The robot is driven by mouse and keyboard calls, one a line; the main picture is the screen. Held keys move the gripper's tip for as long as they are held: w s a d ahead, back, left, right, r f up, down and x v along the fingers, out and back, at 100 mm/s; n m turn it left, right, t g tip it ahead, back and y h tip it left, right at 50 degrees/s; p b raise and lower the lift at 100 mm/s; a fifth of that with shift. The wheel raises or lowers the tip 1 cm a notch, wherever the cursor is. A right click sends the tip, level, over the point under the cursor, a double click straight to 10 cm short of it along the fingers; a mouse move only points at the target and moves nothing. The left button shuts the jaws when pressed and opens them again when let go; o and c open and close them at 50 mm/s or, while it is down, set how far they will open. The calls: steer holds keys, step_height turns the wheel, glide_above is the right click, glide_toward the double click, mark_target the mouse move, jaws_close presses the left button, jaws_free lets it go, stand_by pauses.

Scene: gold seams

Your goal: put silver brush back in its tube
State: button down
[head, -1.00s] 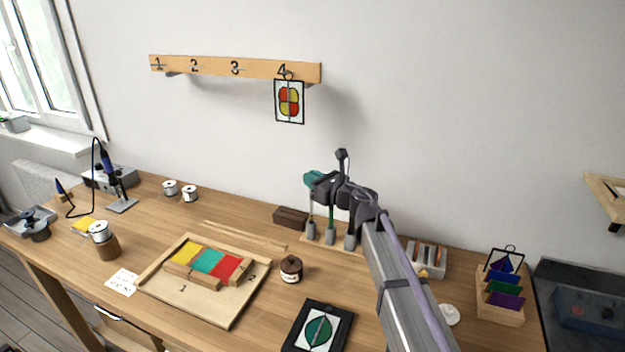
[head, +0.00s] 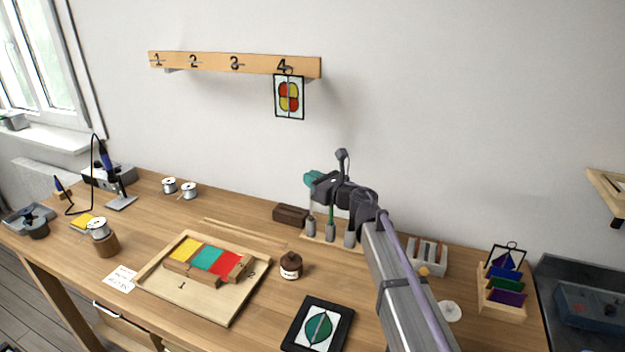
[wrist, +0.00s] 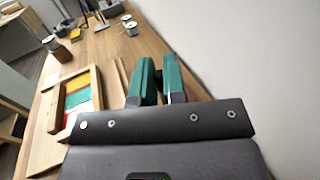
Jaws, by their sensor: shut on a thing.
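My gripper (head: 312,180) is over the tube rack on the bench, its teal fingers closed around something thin. The wrist view shows the two teal fingers (wrist: 160,82) with a narrow gap; the held part is hidden. The held thing is in line with the left tube and I take it for the silver brush, though its colour is not clear. The rack has three grey tubes: left tube (head: 311,228), middle tube (head: 331,233) and right tube (head: 350,237). A green handle (head: 331,208) stands in the middle tube. My arm hides what is above the right tube.
A dark wooden block (head: 290,214) lies left of the rack. A brown jar (head: 291,266) and a black-framed picture (head: 318,326) are in front. A wooden tray (head: 215,302) with coloured glass is at left. A grey slotted holder (head: 428,258) is right of my arm.

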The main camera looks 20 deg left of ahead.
steer(key=shift+f, duration=0.15)
steer(key=shift+f+b, duration=0.35)
steer(key=shift+b, duration=0.1)
steer(key=shift+f+b, duration=0.95)
steer(key=c, duration=1.1)
jaws_free()
steer(key=shift+o, duration=0.3)
steer(key=o, duration=0.4)
